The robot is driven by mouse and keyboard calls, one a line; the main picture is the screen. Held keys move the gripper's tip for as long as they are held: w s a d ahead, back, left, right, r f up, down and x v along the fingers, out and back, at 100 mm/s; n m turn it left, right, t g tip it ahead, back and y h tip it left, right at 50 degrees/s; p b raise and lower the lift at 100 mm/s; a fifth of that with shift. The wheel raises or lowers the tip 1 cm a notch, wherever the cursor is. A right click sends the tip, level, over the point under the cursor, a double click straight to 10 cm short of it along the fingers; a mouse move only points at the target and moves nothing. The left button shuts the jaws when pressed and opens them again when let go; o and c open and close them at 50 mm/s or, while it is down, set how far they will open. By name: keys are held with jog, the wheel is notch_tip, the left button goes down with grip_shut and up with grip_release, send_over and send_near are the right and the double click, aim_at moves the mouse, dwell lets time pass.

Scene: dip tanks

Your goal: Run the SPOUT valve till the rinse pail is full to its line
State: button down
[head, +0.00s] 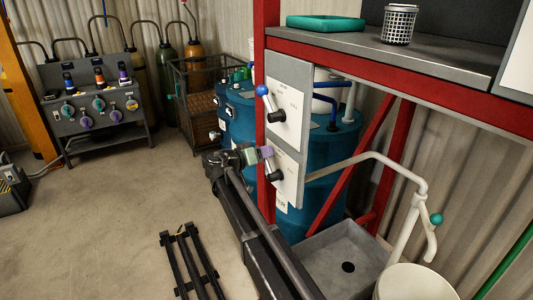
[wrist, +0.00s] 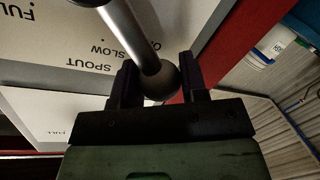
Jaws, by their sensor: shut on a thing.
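The SPOUT valve lever (wrist: 125,32) crosses a pale panel marked SPOUT, SLOW and FULL, upside down in the wrist view. Its round end knob (wrist: 160,84) sits between the fingers of my gripper (wrist: 158,74), which is shut on it. The lever lies between the word SLOW and a partly hidden word starting with O. In the head view my gripper (head: 254,155) is at the lower valve panel (head: 287,176). The cream rinse pail (head: 415,284) stands at bottom right under the white spout pipe (head: 404,243). I see no stream; the pail's line and water level are hidden.
An upper panel with a blue-knobbed lever (head: 264,92) is just above my gripper. Red frame posts (head: 266,40) and a blue tank (head: 335,150) stand close behind. A grey sink (head: 335,262) is left of the pail. The floor at left is clear around a black rack (head: 190,265).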

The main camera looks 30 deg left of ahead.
jog(key=c, duration=0.7)
grip_release()
jog(key=shift+a, duration=0.1)
jog(key=p+v, duration=0.1)
jog(key=v, duration=0.9)
jog(key=shift+s+a, duration=0.15)
jog(key=shift+s, duration=0.2)
